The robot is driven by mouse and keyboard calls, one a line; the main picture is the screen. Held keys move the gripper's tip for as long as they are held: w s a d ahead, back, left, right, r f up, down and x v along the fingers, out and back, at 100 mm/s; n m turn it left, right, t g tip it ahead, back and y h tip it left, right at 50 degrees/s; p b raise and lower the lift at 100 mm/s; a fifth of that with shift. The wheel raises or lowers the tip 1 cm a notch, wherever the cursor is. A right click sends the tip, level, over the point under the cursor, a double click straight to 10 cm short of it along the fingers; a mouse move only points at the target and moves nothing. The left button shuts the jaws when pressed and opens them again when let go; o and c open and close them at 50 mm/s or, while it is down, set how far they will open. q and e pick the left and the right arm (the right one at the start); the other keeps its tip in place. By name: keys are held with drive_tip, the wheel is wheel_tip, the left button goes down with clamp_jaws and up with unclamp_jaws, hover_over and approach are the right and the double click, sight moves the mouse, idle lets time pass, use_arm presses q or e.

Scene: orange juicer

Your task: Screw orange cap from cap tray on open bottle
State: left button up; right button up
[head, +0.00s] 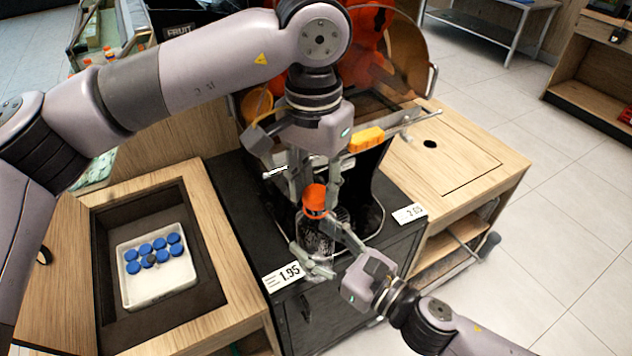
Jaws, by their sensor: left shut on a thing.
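My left gripper (316,180) points down and is shut on an orange cap (315,198). The cap is directly over the top of a bottle (322,238) at the juicer's front. Whether it is seated on the neck I cannot tell. My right gripper (317,240) comes in from the lower right, with its fingers on either side of the bottle. Whether they press on it I cannot tell. The bottle looks upright and is partly hidden by the fingers. A white cap tray (155,298) with several blue caps (158,247) sits in a recess at left.
The juicer's orange housing (368,40) rises behind my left gripper, with a yellow part (366,139) beside it. Price tags (283,277) edge the black stand. A wooden counter (470,155) at right has a bare top. The floor at far right is clear.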

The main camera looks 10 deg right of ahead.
use_arm(q)
drive_tip(key=shift+f, duration=0.45)
drive_tip(key=m, duration=0.6)
drive_tip(key=o, duration=0.7)
drive_tip(key=shift+c, duration=0.2)
drive_tip(key=shift+r, duration=2.2)
